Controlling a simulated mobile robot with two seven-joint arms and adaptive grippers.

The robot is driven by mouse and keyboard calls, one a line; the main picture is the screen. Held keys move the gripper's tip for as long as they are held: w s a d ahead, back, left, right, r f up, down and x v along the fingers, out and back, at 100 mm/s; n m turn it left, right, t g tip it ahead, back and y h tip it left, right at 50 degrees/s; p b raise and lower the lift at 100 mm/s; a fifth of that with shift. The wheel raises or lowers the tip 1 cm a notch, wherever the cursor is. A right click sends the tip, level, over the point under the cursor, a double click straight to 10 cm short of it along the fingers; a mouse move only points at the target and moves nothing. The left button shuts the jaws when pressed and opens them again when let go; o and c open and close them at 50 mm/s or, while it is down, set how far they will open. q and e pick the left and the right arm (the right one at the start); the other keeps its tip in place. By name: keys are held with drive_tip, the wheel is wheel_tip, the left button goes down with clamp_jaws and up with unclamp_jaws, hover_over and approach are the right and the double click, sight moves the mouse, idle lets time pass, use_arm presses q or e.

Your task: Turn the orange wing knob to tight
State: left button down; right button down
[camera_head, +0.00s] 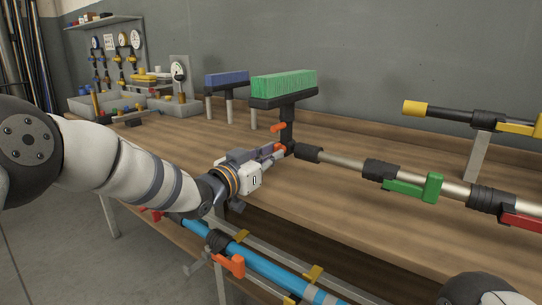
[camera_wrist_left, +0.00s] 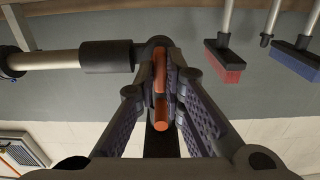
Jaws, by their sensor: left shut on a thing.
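The orange wing knob (camera_head: 279,127) sits on the black joint below the green brush head (camera_head: 284,88), at the end of a metal pole (camera_head: 340,162). My left gripper (camera_head: 279,151) reaches this joint from the left, and its fingers hide part of the knob. In the left wrist view the knob (camera_wrist_left: 160,72) shows as an orange bar between the two fingers of my left gripper (camera_wrist_left: 160,85), which is shut on it. The knob's tight mark cannot be made out. My right gripper is not in view.
The pole carries a green lever clamp (camera_head: 414,187) and a red one (camera_head: 520,219). A blue brush (camera_head: 227,79) stands behind on the wooden bench (camera_head: 190,150). A blue pole (camera_head: 275,270) lies below the bench top. Grey bins (camera_head: 180,108) stand at the back left.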

use_arm(q)
drive_tip(key=c, duration=1.7)
unclamp_jaws()
drive_tip(key=v, duration=1.2)
